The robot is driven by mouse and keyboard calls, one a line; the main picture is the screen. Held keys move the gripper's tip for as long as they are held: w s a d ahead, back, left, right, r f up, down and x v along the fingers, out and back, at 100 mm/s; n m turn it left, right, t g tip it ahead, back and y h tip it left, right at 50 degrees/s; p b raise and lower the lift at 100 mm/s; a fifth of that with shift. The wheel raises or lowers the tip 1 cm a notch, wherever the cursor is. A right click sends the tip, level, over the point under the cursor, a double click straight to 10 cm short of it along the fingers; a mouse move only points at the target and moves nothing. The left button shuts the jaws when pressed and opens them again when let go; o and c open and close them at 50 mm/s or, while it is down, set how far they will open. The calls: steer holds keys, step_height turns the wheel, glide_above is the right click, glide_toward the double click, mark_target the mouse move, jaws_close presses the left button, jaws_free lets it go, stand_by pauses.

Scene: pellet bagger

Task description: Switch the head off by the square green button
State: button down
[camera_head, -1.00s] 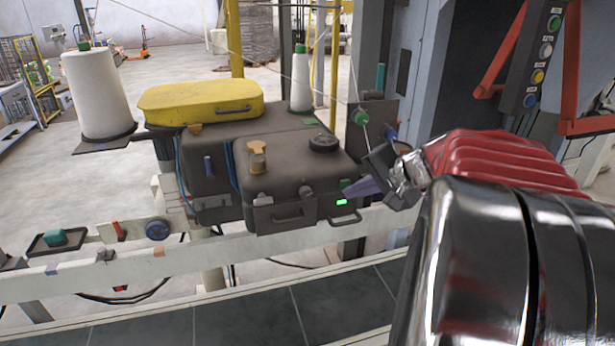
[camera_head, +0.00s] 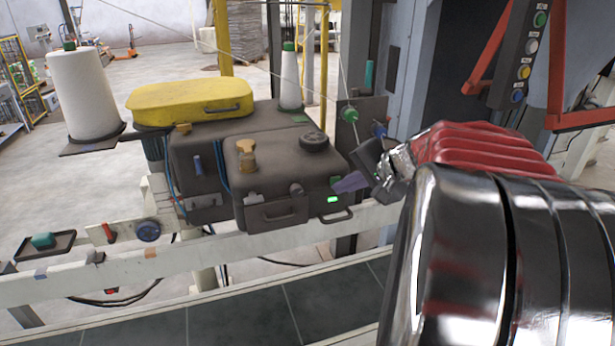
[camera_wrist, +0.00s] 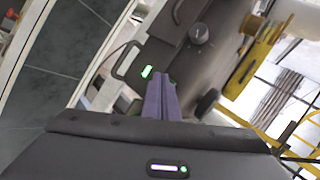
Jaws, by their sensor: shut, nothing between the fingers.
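The head is a dark grey machine box (camera_head: 270,170) on a white rail, with a front handle and a lit green indicator (camera_head: 332,199) at its front right. The indicator also glows in the wrist view (camera_wrist: 147,72). My gripper (camera_head: 337,187) has purple fingers pressed together, with nothing between them. Its tips are at the head's front right corner, just above the indicator. A small green patch, perhaps the square button, shows right behind the tips and is mostly hidden by them. In the wrist view the fingers (camera_wrist: 158,98) reach the head's face beside the indicator; contact is unclear.
A yellow case (camera_head: 190,102) lies on top of the larger housing behind. White thread cones (camera_head: 85,92) stand left and behind. A panel with a green round button (camera_head: 540,19) and others hangs at upper right. The dark conveyor belt (camera_head: 230,325) in front is clear.

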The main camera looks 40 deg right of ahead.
stand_by(0.4)
steer(key=shift+s+a, duration=0.25)
steer(key=shift+s, duration=0.6)
steer(key=s, duration=0.2)
steer(key=s+a, duration=0.1)
steer(key=s, duration=0.2)
steer(key=shift+s+a, duration=0.35)
stand_by(0.4)
